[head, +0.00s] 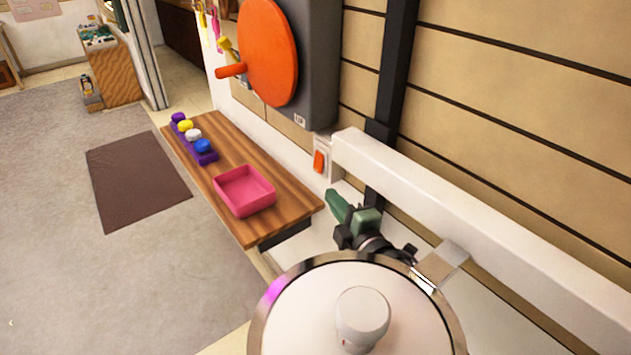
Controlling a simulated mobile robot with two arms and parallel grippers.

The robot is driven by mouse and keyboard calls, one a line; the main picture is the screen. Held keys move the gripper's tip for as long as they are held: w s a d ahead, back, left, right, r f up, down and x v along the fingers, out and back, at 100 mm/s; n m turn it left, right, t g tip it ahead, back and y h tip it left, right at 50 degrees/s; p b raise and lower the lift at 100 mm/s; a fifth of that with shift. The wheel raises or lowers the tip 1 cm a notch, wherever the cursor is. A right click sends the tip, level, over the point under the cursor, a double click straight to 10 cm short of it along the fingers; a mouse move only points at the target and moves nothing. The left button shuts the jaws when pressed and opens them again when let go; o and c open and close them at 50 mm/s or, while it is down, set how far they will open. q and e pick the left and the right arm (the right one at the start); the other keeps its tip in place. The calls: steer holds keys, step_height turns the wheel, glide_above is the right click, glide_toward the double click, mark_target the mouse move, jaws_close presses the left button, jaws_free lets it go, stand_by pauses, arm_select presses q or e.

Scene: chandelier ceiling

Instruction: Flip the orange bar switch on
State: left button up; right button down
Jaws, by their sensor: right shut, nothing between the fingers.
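The orange bar switch (319,161) is a small orange rocker on a white wall plate, below the grey box and beside the end of the white rail. Its on or off state is too small to tell. My right gripper (335,200), with green fingers, is shut and empty. In the picture it is just below and to the right of the switch, with a visible gap between them. My left gripper is not in view.
A grey wall box (318,60) with a large orange disc (267,52) and handle hangs above the switch. A white rail (430,200) runs along the wall to the right. A wooden bench (290,200) holds a pink tray (245,209) and a purple button strip (208,158).

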mark_target(319, 162)
steer(key=shift+w, duration=0.1)
steer(key=x, duration=1)
steer(key=shift+p, duration=0.45)
